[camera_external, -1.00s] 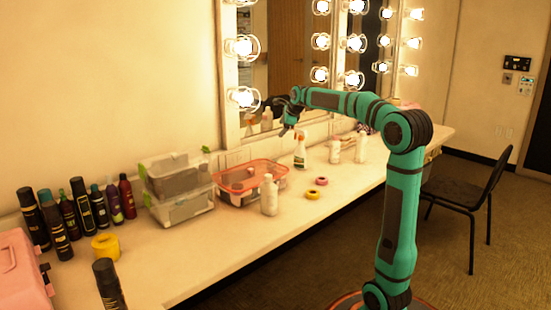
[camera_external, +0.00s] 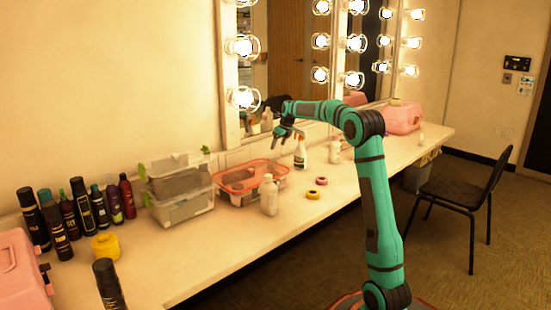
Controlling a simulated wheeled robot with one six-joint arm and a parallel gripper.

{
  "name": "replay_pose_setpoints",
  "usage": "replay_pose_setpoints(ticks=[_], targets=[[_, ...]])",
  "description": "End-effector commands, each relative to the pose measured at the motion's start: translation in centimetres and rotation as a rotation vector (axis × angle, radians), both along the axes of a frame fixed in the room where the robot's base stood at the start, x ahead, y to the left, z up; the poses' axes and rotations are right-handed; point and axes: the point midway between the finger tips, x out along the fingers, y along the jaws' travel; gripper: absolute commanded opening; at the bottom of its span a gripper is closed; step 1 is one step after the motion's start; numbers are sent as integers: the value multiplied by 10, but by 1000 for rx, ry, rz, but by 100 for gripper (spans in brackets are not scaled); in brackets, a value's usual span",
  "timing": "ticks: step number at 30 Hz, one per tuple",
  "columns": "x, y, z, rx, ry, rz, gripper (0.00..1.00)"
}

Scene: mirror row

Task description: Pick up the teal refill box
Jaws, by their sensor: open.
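I cannot make out a teal refill box anywhere in the external view; the only clearly teal thing is my own arm. My gripper (camera_external: 284,137) is small in the picture, in front of the mirror and above the counter. It points downward with its jaws open and nothing seen between them.
The counter (camera_external: 235,238) holds an orange-rimmed container (camera_external: 245,190), stacked clear bins (camera_external: 180,195), a white bottle (camera_external: 269,196), two tape rolls (camera_external: 313,195), a yellow roll (camera_external: 105,246) and several dark bottles (camera_external: 80,205). Pink cases (camera_external: 401,118) stand at both ends. A chair (camera_external: 465,190) is at right.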

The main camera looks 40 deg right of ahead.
Motion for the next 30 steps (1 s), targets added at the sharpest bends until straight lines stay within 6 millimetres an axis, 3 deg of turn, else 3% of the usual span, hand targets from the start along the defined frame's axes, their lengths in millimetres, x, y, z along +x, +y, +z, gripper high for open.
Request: replay_pose_setpoints(ticks=[12, 23, 30], targets=[[26, 4, -65, -1, 1, 1, 69], [33, 4, -84, -1, 0, 2, 69], [42, 5, -115, -1, 0, 2, 69]])
